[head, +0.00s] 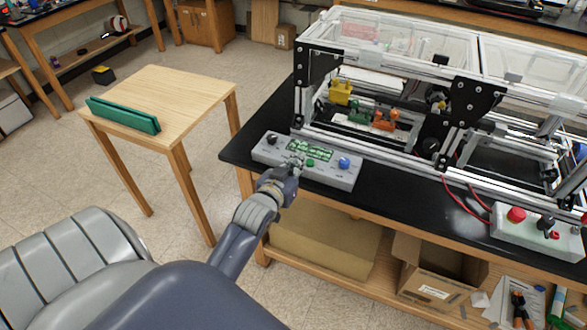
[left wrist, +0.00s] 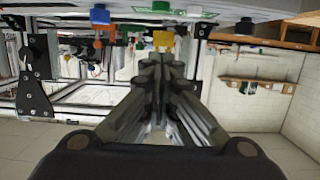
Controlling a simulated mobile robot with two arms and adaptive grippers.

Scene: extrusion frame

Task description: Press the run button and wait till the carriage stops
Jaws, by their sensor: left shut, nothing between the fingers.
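The grey control box (head: 340,180) lies on the black bench top in front of the extrusion frame (head: 375,150). It bears a lit green display (head: 312,149), a green button (head: 310,163), a blue knob (head: 344,163) and a black knob (head: 271,139). My left gripper (head: 296,161) is shut and empty, its tips over the box just left of the green button; contact cannot be told. In the left wrist view its closed fingers (left wrist: 160,66) point toward the box, with the blue knob (left wrist: 100,15) near the top edge. Which part is the carriage is unclear. My right gripper is out of view.
Yellow (head: 341,92), green and orange (head: 384,121) parts sit inside the frame. A second box with a red button (head: 516,215) stands at the right. A small wooden table (head: 175,88) holds a green piece (head: 122,115) at the left. Open floor lies between table and bench.

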